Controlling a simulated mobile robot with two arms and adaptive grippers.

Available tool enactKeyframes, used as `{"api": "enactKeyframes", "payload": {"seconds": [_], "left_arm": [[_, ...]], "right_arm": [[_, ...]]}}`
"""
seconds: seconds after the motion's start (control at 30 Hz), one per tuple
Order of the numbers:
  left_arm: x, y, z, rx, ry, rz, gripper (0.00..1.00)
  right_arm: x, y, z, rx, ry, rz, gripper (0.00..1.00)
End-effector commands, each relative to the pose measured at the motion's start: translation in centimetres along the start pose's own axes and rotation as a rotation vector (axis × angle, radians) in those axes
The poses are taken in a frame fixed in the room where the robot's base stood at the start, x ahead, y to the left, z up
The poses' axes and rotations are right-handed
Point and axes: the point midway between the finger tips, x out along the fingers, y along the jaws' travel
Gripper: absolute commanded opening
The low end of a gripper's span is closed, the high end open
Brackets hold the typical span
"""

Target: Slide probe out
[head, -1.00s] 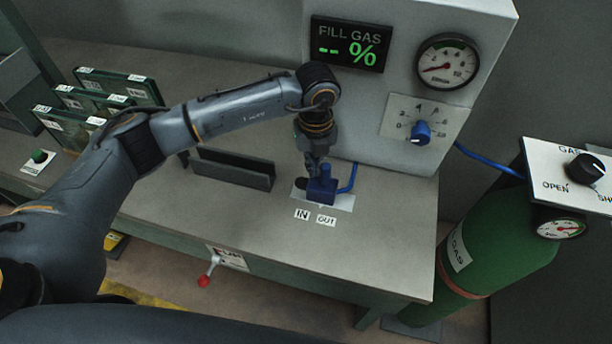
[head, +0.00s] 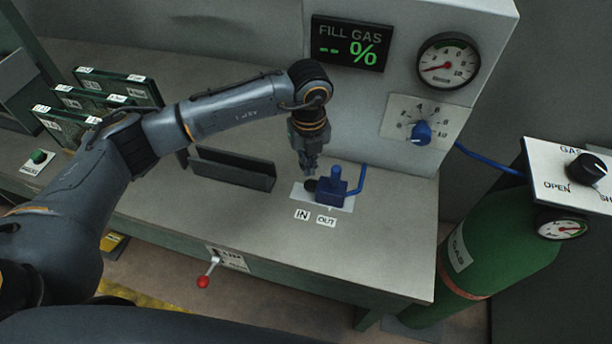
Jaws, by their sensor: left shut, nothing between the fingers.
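The blue probe (head: 331,188) stands upright on a white plate (head: 345,206) on the bench, above the OUT label (head: 326,221). A blue hose runs from its right side up toward the machine. A dark round part lies on the plate at its left, above the IN label (head: 302,215). My left gripper (head: 309,172) points down just left of the probe, apart from it. Its fingers look close together and empty. My right gripper is not in view.
A dark slotted holder (head: 232,170) stands on the bench left of the plate. The grey machine with the FILL GAS display (head: 350,43), gauge and blue knob (head: 421,132) stands behind. A green gas cylinder (head: 495,240) is at the right.

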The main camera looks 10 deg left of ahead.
Motion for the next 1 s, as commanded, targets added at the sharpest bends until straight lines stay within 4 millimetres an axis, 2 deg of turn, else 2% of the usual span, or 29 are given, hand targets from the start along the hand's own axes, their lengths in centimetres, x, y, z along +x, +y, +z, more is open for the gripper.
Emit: {"api": "enactKeyframes", "payload": {"seconds": [0.8,1.0], "left_arm": [[-7.0,-0.4,-3.3,0.001,0.000,-0.001,0.00],[-8.0,-0.5,-3.9,0.001,0.000,0.001,0.00]], "right_arm": [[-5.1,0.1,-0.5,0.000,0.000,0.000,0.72],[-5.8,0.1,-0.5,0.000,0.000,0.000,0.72]]}}
